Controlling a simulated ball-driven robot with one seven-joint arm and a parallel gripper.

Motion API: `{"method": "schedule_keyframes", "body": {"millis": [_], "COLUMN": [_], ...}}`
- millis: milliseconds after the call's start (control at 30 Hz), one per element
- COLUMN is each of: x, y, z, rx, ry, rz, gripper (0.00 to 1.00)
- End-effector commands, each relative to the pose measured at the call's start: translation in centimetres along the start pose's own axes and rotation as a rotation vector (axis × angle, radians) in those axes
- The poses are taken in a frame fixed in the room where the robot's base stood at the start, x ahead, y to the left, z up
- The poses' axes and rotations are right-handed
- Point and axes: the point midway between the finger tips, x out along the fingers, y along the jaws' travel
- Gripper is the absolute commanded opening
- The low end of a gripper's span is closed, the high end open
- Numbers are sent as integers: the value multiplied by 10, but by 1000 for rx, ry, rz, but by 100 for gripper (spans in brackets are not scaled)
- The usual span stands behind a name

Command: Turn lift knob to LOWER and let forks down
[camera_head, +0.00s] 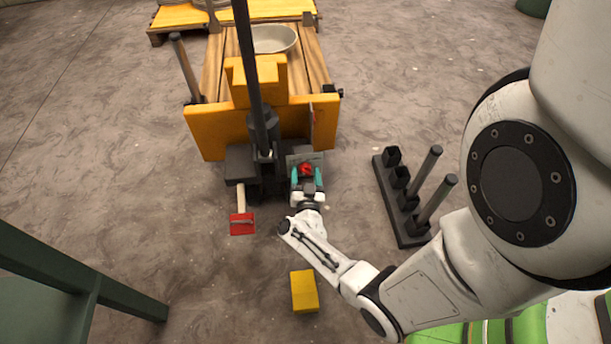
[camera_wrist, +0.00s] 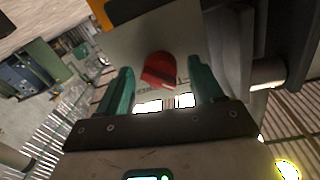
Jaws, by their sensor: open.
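The red lift knob (camera_head: 306,169) is on a grey plate (camera_head: 304,157) low on the near side of the yellow pallet truck (camera_head: 205,132). In the wrist view the red knob (camera_wrist: 158,71) sits in front of a pale plate (camera_wrist: 185,45), between my gripper's teal fingers. My gripper (camera_head: 307,180) is open, one finger on each side of the knob; I cannot tell whether they touch it. In the wrist view, my gripper (camera_wrist: 160,88) is also seen open. Printed marks below the knob are partly hidden. The forks cannot be made out under the wooden load.
A red pedal (camera_head: 242,224) sticks out left of my gripper. A dark tiller pole (camera_head: 247,60) rises beside it. A black rack with posts (camera_head: 405,200) stands to the right. A yellow block (camera_head: 304,291) lies on the floor in front. A bowl (camera_head: 273,39) sits on the planks.

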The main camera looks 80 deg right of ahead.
Motion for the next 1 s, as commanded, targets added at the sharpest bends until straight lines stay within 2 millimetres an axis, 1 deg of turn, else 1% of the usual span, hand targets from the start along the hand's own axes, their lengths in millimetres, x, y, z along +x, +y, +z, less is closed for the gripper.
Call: {"method": "schedule_keyframes", "body": {"millis": [200,767,1000], "x": [0,0,0], "y": [0,0,-1], "z": [0,0,0], "rx": [0,0,18], "ry": [0,0,-1], "rz": [0,-1,-2], "gripper": [66,13,12]}}
